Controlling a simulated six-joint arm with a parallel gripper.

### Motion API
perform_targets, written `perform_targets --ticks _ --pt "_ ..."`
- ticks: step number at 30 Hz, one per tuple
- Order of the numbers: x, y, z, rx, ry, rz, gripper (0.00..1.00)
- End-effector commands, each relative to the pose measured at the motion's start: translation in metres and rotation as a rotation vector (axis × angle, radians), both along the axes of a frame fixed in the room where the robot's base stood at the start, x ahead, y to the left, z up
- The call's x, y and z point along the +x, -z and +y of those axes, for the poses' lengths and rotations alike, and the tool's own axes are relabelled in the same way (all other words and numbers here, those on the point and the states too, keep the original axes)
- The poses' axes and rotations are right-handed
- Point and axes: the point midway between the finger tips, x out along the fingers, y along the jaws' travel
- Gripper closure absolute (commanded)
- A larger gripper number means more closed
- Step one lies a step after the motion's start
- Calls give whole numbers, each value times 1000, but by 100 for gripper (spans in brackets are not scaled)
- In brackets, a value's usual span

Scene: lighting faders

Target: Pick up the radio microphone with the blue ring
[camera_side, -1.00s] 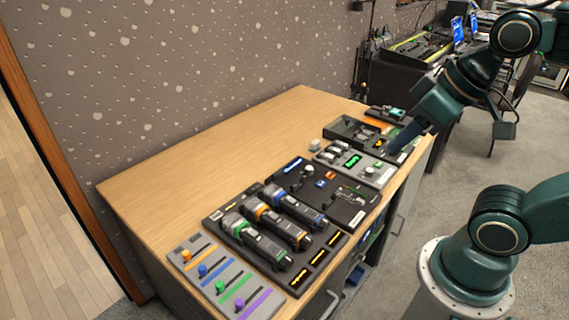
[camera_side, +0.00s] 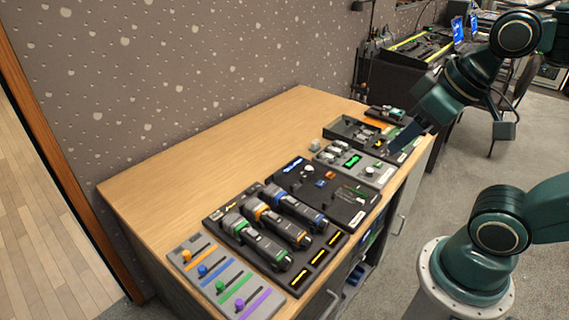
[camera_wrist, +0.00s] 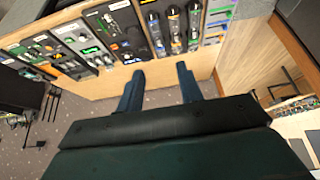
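The radio microphone with the blue ring (camera_side: 297,208) lies in a black tray (camera_side: 213,222), beside one with an orange ring (camera_side: 277,224) and one with a green ring (camera_side: 257,241). In the wrist view the same row shows near the top, and the blue-ringed one appears to be the leftmost (camera_wrist: 156,32). My gripper (camera_wrist: 160,69) is open and empty, its two fingers well apart. In the side view my gripper (camera_side: 404,139) hangs above the far right part of the table, away from the microphones. Nothing hides the blue-ringed microphone.
A grey fader panel (camera_side: 207,262) with coloured sliders sits at the near end of the wooden table (camera_side: 240,150). A black panel (camera_side: 350,207) with knobs lies right of the microphones. A grey device with a green display (camera_side: 353,160) is farther along. The table's wall side is bare.

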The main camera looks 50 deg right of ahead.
Motion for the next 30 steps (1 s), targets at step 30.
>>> perform_targets --ticks 30 --pt "42 7 -2 -3 1 64 42"
